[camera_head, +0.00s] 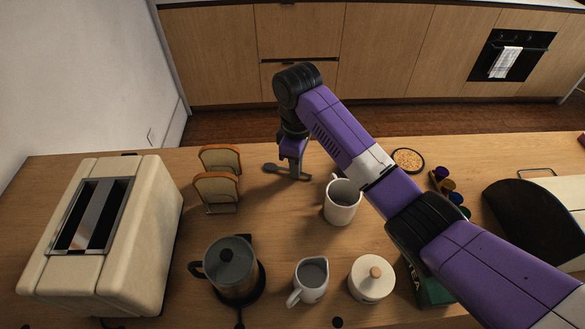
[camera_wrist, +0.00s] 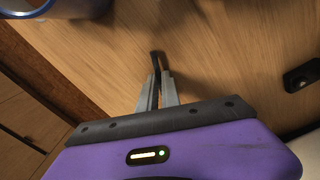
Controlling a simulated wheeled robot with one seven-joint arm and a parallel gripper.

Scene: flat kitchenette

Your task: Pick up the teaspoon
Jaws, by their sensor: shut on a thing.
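The teaspoon (camera_head: 271,168) is dark grey and lies along the wooden table, near its far edge, in the head view. Its bowl end shows to the left of my gripper (camera_head: 294,172) and part of its handle to the right. In the wrist view, my gripper (camera_wrist: 155,88) has its two fingers closed on the thin dark teaspoon (camera_wrist: 154,58), whose end sticks out past the fingertips. The part between the fingers is hidden. I cannot tell whether the teaspoon is clear of the tabletop.
A white mug (camera_head: 341,204) stands near my gripper on the right. A toast rack (camera_head: 222,208) with bread is to the left, beside a cream toaster (camera_head: 140,235). A coffee pot (camera_head: 231,272), a jug (camera_head: 310,283) and a lidded pot (camera_head: 371,280) stand nearer.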

